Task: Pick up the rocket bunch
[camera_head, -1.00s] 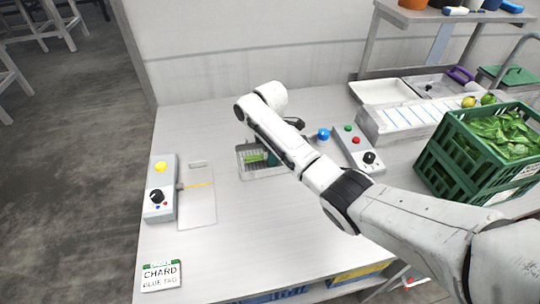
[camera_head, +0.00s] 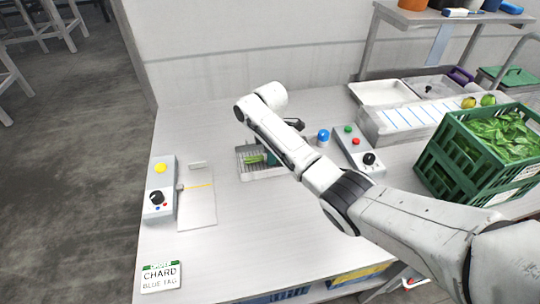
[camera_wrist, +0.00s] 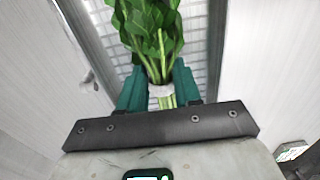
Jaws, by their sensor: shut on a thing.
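The rocket bunch (camera_wrist: 150,38) is a leafy green bunch with pale stems and a whitish band around them. It fills the upper middle of the wrist view. My gripper (camera_wrist: 160,90) has teal fingers shut on the stems at the band. In the head view, a bit of green bunch (camera_head: 254,159) shows at the wire basket (camera_head: 243,173), and my arm hides most of it and the gripper. The basket's wire mesh lies behind the leaves in the wrist view. I cannot tell whether the bunch touches it.
A green crate of leaves (camera_head: 436,164) stands at the right. A control box with buttons (camera_head: 352,146) and a blue knob (camera_head: 323,136) are right of the basket. Another control box (camera_head: 160,186) and a CHARD card (camera_head: 161,277) are at the left. The front middle of the table is clear.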

